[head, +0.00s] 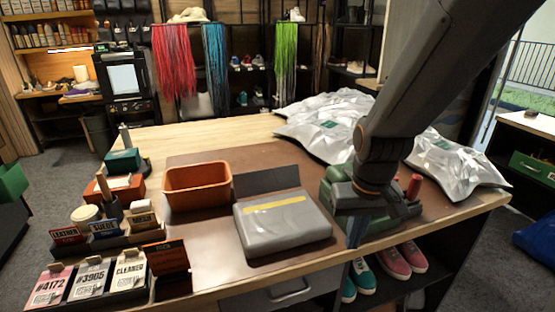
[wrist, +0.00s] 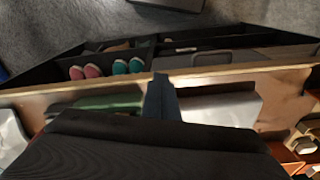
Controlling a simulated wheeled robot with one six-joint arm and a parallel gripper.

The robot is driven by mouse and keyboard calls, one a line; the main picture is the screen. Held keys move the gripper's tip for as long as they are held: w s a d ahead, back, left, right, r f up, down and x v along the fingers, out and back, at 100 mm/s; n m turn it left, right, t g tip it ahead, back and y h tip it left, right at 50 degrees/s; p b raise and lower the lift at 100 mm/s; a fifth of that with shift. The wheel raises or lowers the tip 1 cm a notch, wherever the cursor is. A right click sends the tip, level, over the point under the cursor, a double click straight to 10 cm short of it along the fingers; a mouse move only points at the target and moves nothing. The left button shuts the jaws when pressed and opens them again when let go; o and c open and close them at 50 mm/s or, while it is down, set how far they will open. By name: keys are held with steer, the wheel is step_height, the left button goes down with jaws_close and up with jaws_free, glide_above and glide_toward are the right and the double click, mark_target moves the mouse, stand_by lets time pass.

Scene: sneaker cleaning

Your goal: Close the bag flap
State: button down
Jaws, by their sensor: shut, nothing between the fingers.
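The grey bag (head: 283,228) lies on the brown mat with a yellow strip across its top. Its dark grey flap (head: 267,179) stands up at the bag's back edge, open. In the wrist view part of a light grey surface, likely the bag (wrist: 228,108), shows right of the fingers. My gripper (head: 357,240) is shut and empty, pointing down to the right of the bag near the table's front edge, apart from the bag. Its shut fingers also show in the wrist view (wrist: 161,98). The gripper body hides much of the lower wrist view.
A green device (head: 335,192) with a red knob stands behind my gripper. An orange bin (head: 197,186) is left of the flap. Silver packages (head: 320,125) lie at the back right. Card stands (head: 92,283) fill the front left. Shoes (head: 397,262) sit on a shelf below.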

steer(key=w+a+r, duration=0.3)
steer(key=w+a, duration=0.1)
steer(key=w, duration=0.5)
steer(key=w+a+r+n+g+b, duration=0.1)
steer(key=w+a+r, duration=0.1)
steer(key=w+a, duration=0.3)
steer(key=w+a+r+n+b, duration=0.1)
steer(key=w+a+r, duration=0.2)
steer(key=w, duration=1)
steer(key=shift+w+a+r, duration=0.1)
steer(key=shift+a+r, duration=0.05)
steer(key=shift+a, duration=0.35)
steer(key=shift+w+a+r, duration=0.1)
steer(key=shift+a+r, duration=0.05)
steer(key=shift+a, duration=0.3)
steer(key=w+a+r+n+g+b, duration=0.1)
steer(key=w+a+r, duration=0.2)
steer(key=w+a, duration=0.3)
steer(key=p, duration=0.5)
glide_above(268, 181)
steer(key=w+a, duration=0.1)
steer(key=w, duration=0.2)
steer(key=shift+f, duration=3.95)
steer(key=shift+a, duration=0.15)
steer(key=shift+s, duration=0.15)
